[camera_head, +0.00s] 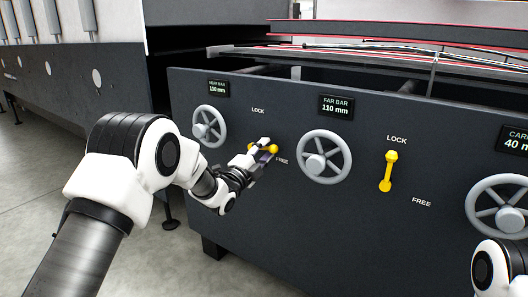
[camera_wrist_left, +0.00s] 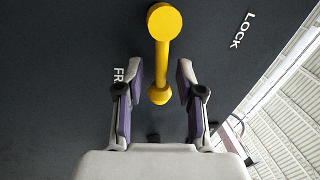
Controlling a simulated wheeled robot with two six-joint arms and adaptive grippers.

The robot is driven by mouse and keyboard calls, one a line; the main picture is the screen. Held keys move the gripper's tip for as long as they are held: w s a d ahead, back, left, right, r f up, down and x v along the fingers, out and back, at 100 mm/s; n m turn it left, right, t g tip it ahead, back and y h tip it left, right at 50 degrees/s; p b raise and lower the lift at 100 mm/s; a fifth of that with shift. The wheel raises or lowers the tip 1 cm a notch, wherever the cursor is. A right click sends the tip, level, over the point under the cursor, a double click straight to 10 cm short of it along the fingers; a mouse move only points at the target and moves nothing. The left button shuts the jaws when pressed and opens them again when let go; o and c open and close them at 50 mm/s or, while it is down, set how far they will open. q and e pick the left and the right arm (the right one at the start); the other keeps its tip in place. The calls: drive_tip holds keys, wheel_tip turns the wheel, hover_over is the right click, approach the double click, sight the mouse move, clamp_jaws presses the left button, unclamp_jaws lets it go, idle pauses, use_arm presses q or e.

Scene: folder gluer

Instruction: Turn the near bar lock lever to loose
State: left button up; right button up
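The near bar lock lever (camera_head: 273,148) is yellow and sits on the dark panel between its LOCK and FREE labels. In the head view my left gripper (camera_head: 262,152) partly covers it. In the left wrist view the lever (camera_wrist_left: 162,55) shows whole, with a large round end at the top and a small ball end below. My left gripper (camera_wrist_left: 160,88) is open, with one finger on each side of the ball end and a visible gap on both sides. My right gripper is out of view; only part of my right arm shows at lower right.
A near bar handwheel (camera_head: 209,127) is left of the lever and a far bar handwheel (camera_head: 324,157) is right of it. The far bar lever (camera_head: 388,171) stands nearly upright. A third handwheel (camera_head: 497,206) is at the right edge. Open floor lies at left.

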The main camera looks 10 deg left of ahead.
use_arm(q)
drive_tip(key=v, duration=1.2)
